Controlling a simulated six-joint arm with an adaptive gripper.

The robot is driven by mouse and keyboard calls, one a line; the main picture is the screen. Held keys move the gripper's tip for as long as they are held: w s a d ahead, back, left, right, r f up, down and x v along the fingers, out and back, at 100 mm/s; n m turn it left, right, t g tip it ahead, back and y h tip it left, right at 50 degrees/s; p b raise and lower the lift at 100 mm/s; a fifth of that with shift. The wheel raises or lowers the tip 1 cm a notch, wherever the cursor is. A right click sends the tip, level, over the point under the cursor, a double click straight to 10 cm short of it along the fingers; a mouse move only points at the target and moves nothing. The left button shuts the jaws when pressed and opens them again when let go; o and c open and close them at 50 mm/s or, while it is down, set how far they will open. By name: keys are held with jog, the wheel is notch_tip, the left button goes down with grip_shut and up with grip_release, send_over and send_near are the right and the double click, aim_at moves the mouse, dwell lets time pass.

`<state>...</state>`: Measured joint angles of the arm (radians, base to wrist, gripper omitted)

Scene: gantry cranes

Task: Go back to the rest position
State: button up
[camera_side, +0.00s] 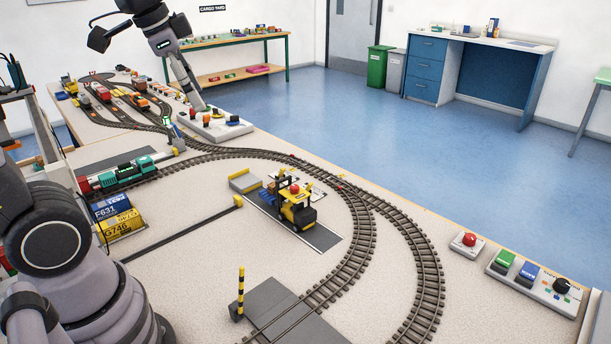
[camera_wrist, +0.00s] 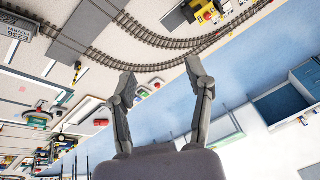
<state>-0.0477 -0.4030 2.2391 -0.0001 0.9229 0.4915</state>
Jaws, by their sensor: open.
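My gripper (camera_side: 201,105) is at the upper left of the side view, angled down to the right, with its tips overlapping the far end of a white control panel (camera_side: 235,127). I cannot tell its height above that panel from the side. In the wrist view my gripper (camera_wrist: 160,70) is open, with its two fingers wide apart and nothing between them. A red button (camera_wrist: 157,83) and a green button (camera_wrist: 143,93) show well beyond the fingertips.
The table holds curved track (camera_side: 435,290), a yellow loader (camera_side: 298,210), a green locomotive (camera_side: 130,172), blue and yellow containers (camera_side: 120,225) and a striped post (camera_side: 241,293). A red button (camera_side: 469,240) and a button panel (camera_side: 535,280) stand at the right edge. Open floor lies beyond.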

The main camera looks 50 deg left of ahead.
jog(key=s+d+f+n+t, duration=0.1)
jog(key=s+f+n, duration=0.1)
jog(key=s+n, duration=0.3)
jog(key=shift+s+f, duration=0.3)
jog(key=shift+s, duration=1.55)
